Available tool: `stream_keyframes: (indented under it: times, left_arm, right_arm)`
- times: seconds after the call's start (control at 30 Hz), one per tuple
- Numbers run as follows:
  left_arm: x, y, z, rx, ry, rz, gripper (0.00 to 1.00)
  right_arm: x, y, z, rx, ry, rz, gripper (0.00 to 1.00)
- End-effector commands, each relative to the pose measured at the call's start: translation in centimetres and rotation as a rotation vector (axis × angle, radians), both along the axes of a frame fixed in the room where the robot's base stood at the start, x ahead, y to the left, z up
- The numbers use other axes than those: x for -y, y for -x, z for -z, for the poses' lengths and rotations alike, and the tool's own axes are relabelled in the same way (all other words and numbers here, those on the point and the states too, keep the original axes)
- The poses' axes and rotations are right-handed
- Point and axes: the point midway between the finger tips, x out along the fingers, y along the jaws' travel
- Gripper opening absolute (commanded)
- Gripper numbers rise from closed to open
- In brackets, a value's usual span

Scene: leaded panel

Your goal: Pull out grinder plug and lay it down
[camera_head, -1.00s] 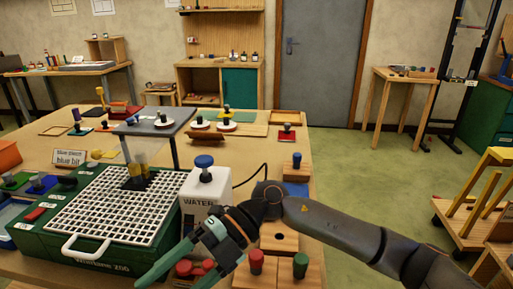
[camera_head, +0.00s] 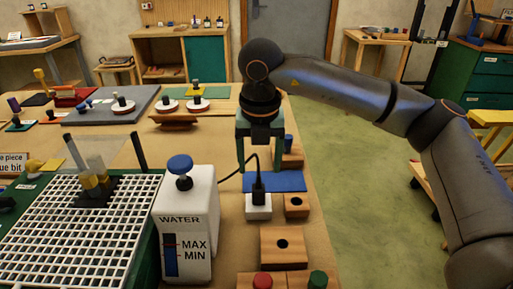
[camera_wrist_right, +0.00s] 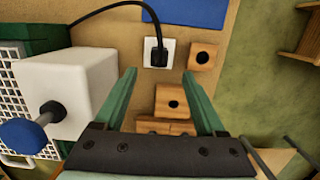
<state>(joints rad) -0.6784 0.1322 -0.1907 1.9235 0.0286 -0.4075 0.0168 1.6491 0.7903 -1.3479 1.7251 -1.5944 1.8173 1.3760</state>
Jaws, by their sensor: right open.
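The black grinder plug (camera_head: 258,186) stands upright in a white socket block (camera_head: 258,208) on the table, with its black cable (camera_head: 233,176) curving off to the left. The plug (camera_wrist_right: 158,54) and socket (camera_wrist_right: 150,45) also show in the right wrist view, beyond the fingertips. My right gripper (camera_head: 259,160) points down, open and empty, above the plug and apart from it. In the right wrist view its green fingers (camera_wrist_right: 160,80) are spread, with the plug roughly in line with the gap between them. My left gripper is not in view.
A white water tank (camera_head: 190,215) with a blue knob stands left of the socket, by the grinder's white grid (camera_head: 75,225). A blue mat (camera_head: 285,181) lies behind the socket. Wooden blocks with holes (camera_head: 297,206) (camera_head: 284,247) sit right and in front.

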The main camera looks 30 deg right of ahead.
Motion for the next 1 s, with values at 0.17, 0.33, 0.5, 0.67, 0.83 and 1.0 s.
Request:
stream_keyframes:
  times: [0.17, 0.33, 0.5, 0.67, 0.83, 1.0]
  left_arm:
    - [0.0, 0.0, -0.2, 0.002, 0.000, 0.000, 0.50]
    - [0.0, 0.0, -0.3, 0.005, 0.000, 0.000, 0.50]
    - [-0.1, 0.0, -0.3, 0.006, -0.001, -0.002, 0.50]
    - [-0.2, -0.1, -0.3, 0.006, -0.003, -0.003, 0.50]
    - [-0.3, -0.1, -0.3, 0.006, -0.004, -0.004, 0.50]
    - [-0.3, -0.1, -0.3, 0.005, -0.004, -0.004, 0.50]
  right_arm:
    - [0.2, -0.3, 3.7, -0.004, 0.001, -0.001, 0.72]
    - [0.3, -0.6, 6.5, -0.004, -0.002, -0.002, 0.72]
    - [0.4, -0.9, 8.3, -0.001, -0.003, -0.001, 0.72]
    - [0.4, -0.9, 8.9, -0.001, -0.004, -0.001, 0.72]
    - [0.4, -0.9, 8.9, -0.001, -0.003, -0.002, 0.72]
    - [0.4, -0.9, 8.9, -0.001, -0.003, -0.002, 0.61]
